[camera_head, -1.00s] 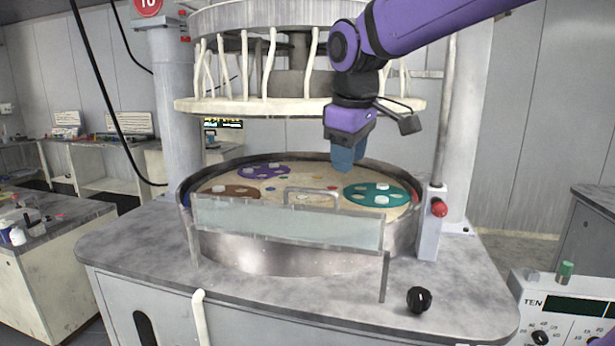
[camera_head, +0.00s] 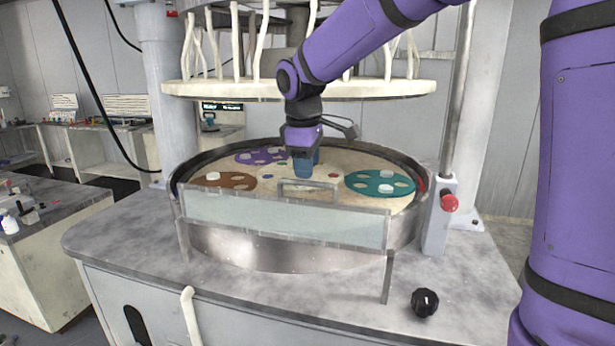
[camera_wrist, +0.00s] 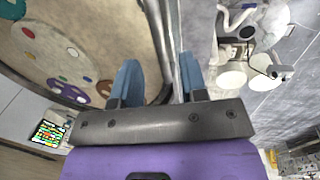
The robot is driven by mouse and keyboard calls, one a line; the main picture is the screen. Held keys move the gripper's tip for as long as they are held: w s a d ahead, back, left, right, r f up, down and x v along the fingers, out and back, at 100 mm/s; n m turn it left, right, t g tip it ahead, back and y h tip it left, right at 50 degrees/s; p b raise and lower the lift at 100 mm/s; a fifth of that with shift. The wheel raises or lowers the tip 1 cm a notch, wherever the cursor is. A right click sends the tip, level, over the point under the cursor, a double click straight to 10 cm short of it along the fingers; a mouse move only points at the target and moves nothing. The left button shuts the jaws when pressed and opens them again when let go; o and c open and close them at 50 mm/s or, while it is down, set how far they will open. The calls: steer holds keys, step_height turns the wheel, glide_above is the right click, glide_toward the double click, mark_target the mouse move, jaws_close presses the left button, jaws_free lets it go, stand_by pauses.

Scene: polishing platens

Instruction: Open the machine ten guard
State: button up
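The guard (camera_head: 285,222) is a clear upright panel in a grey frame across the front of the round polishing basin. A grey bar handle (camera_head: 308,184) stands at the middle of its top edge. My gripper (camera_head: 303,174) points down just above and behind the handle. In the wrist view my gripper (camera_wrist: 159,65) has its two blue fingers spread apart. A grey bar, likely the handle (camera_wrist: 158,40), and the panel's edge run through the gap between them. I cannot tell whether a finger touches the bar.
The basin holds a tan platen with a teal disc (camera_head: 380,184), a brown disc (camera_head: 225,181) and a purple disc (camera_head: 260,156). A ring-shaped upper plate (camera_head: 300,90) hangs over it. A red button (camera_head: 449,202) and black knob (camera_head: 424,302) are at the right.

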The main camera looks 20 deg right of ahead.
mark_target(308, 182)
steer(key=shift+w+d+f, duration=0.1)
steer(key=shift+f, duration=0.75)
steer(key=shift+w+d+f, duration=0.1)
steer(key=shift+f, duration=0.7)
jaws_close()
